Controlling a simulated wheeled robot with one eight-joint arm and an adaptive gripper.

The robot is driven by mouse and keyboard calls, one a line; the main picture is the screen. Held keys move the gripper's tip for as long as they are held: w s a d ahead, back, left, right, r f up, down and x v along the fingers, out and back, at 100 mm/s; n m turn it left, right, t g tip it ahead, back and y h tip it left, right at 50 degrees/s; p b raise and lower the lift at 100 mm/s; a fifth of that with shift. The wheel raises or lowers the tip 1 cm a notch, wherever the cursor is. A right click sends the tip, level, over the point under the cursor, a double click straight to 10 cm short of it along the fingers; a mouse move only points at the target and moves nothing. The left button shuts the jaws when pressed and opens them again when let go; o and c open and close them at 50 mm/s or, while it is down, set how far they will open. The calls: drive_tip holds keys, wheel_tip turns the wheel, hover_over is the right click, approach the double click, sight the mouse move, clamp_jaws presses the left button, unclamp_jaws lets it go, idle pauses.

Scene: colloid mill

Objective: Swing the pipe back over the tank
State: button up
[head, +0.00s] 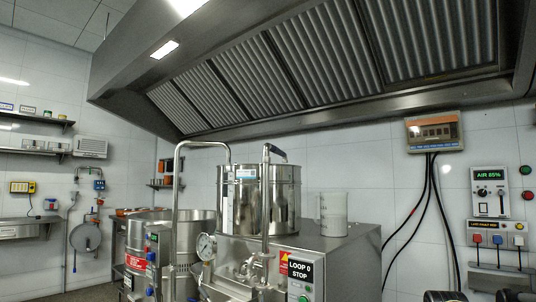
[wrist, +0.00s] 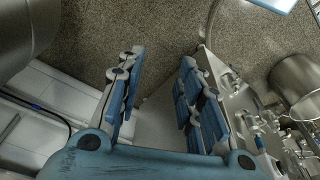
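A steel tank (head: 282,190) stands on the mill's cabinet in the head view. A thin bent steel pipe (head: 175,200) rises left of it and arches right, its short end (head: 229,155) coming down near the tank's left rim; I cannot tell whether that end is over the tank. Another upright pipe (head: 266,200) with a dark handle (head: 279,154) stands in front of the tank. In the wrist view my gripper (wrist: 161,62) is open, with nothing between its blue-padded fingers. My gripper does not show in the head view. A steel vessel (wrist: 300,85) lies at the wrist view's right.
A wider steel pot (head: 190,222) stands left of the mill. A white jug (head: 334,214) stands on the cabinet top, right of the tank. A LOOP 0 STOP panel (head: 301,269) is on the front. A large hood (head: 330,60) hangs above. Black cables (head: 431,200) run down the right wall.

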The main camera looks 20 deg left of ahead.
drive_tip(key=shift+o, duration=0.6)
drive_tip(key=shift+o, duration=1)
drive_tip(key=shift+a+r, duration=0.1)
drive_tip(key=shift+r, duration=0.15)
drive_tip(key=m+t+y, duration=0.7)
drive_tip(key=y, duration=0.8)
approach(278, 149)
drive_tip(key=x, duration=1.2)
drive_tip(key=shift+s+f, duration=0.1)
drive_tip(key=shift+s, duration=0.1)
drive_tip(key=shift+c, duration=0.6)
drive_tip(key=shift+s, duration=0.1)
clamp_jaws()
drive_tip(key=shift+a, duration=0.15)
